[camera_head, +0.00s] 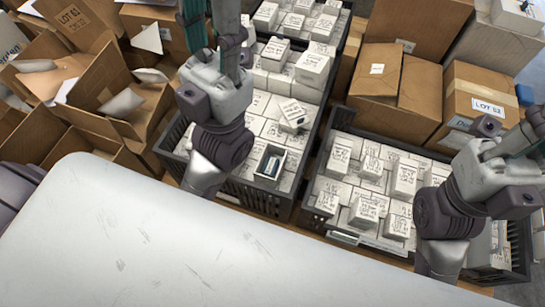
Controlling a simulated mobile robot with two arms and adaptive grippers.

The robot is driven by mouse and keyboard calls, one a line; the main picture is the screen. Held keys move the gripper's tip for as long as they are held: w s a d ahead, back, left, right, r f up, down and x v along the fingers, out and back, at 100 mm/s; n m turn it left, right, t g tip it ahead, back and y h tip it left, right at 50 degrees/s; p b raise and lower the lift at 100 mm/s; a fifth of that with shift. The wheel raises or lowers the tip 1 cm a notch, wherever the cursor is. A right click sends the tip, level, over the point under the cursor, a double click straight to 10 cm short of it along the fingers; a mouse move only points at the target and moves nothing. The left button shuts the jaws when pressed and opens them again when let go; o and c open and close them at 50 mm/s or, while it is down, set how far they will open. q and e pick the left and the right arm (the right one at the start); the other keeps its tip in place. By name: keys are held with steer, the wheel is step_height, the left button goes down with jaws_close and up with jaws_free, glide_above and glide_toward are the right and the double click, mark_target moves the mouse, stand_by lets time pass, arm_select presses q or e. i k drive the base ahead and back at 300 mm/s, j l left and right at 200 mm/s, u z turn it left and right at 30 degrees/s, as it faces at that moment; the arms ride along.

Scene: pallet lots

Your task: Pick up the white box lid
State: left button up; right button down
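A small white box (281,156) stands open in the front of the middle black crate (253,197), with a dark item (271,164) inside. A tilted white piece with dark print (294,113) lies on the boxes just behind it. It may be the white box lid, but I cannot tell it from a whole box. My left arm stands over the left side of this crate and runs out of view at the top. My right arm stands at the right, over the right crate. I make out no fingertips of either gripper.
A second black crate (313,222) of printed white boxes stands to the right. Open cardboard cartons (118,128) crowd the left. A large pale surface fills the bottom left.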

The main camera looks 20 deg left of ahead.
mark_target(295, 116)
steer(key=u, duration=0.85)
steer(key=k+l+u, duration=0.1)
steer(key=l+u, duration=0.15)
steer(key=u, duration=0.15)
steer(key=k+l+u, duration=0.15)
steer(key=u, duration=0.2)
steer(key=l, duration=0.1)
